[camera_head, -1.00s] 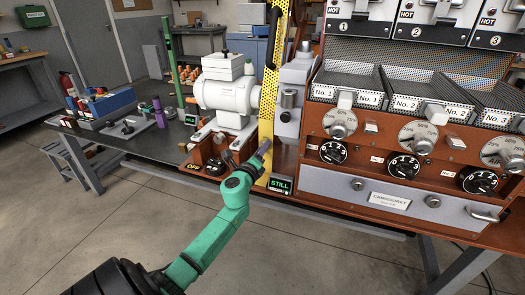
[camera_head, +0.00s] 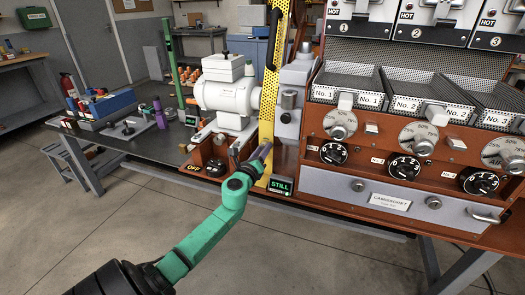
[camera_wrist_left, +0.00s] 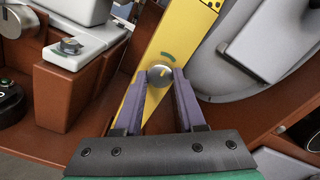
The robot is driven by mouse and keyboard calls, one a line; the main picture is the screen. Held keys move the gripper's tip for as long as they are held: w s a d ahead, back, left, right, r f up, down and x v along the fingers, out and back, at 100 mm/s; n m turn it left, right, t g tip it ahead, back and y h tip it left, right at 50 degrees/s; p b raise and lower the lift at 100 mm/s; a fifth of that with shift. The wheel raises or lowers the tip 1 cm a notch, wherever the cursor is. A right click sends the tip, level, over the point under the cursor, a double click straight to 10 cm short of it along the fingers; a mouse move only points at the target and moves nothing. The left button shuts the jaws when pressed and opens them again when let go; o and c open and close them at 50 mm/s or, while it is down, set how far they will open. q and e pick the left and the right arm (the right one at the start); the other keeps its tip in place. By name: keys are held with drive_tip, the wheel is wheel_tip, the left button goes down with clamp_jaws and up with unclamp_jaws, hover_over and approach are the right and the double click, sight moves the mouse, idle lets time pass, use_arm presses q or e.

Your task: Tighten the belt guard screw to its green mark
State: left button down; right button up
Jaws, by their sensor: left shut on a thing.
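The yellow belt guard (camera_head: 267,115) stands upright between the white motor and the roaster; in the left wrist view it fills the upper middle (camera_wrist_left: 180,40). The guard screw (camera_wrist_left: 160,75) is a round silver head with a short yellowish line on it. A green mark (camera_wrist_left: 168,56), a short arc, lies on the guard just above the screw. My left gripper (camera_head: 263,152) is at the guard's lower part. Its two purple fingers (camera_wrist_left: 164,88) are shut on the screw head from both sides. In the head view the fingers hide the screw. My right gripper is not in view.
A small display reading STILL (camera_head: 280,186) sits just right of the guard's foot. The white motor (camera_head: 228,97) stands behind. Free floor lies in front of the bench.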

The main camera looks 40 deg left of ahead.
use_arm(q)
drive_tip(key=c, duration=0.5)
unclamp_jaws()
drive_tip(key=shift+s, duration=0.1)
drive_tip(key=v, duration=1.4)
drive_tip(key=shift+s+b, duration=0.2)
drive_tip(key=shift+b, duration=0.1)
drive_tip(key=shift+d, duration=0.15)
